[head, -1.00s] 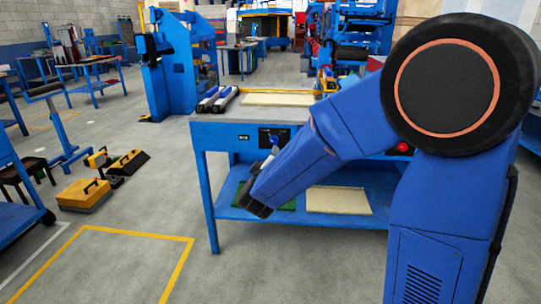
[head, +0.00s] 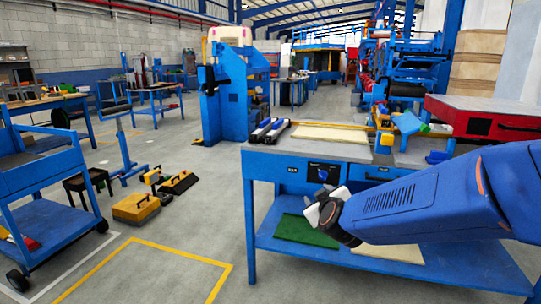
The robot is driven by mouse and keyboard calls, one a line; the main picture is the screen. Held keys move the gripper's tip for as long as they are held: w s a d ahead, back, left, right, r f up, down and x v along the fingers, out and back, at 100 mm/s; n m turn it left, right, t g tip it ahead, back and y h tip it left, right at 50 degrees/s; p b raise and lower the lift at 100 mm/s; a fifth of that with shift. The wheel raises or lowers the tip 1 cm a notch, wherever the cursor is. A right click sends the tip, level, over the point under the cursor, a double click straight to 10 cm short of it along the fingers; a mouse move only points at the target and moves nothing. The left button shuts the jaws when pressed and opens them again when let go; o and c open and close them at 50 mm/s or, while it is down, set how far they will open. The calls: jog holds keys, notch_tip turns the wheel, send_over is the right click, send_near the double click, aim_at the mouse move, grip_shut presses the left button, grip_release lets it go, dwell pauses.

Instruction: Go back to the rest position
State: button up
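My arm reaches in from the right edge of the head view. My gripper (head: 328,207) is at its end, in front of the blue workbench (head: 249,215), between the bench top and the lower shelf. The fingers look small and light grey, and I cannot tell whether they are apart. I see nothing clearly held. A cream panel (head: 318,133) lies flat on the bench top. On the lower shelf lie a green panel (head: 300,231) and another cream panel (head: 386,252), partly hidden behind my arm.
Two dark rollers (head: 267,131) lie on the bench top's left. A red cabinet (head: 484,118) stands at the right. A blue cart (head: 45,205) is at the left. Yellow-black toolboxes (head: 136,207) sit on the floor. The yellow-marked floor (head: 150,275) is clear.

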jog(key=s+d+f+m+g, duration=0.2)
jog(key=s+d+g, duration=0.1)
jog(key=s, duration=0.9)
jog(key=s+d+f+m+g, duration=0.2)
jog(key=s+d, duration=0.3)
jog(key=s, duration=0.7)
jog(key=s+d+f+m+g, duration=0.1)
jog(key=s+d+g, duration=0.3)
jog(key=s, duration=0.8)
jog(key=shift+d+f+m+g, duration=0.4)
jog(key=shift+d+m, duration=0.05)
jog(key=shift+m, duration=0.35)
jog(key=shift+w, duration=0.1)
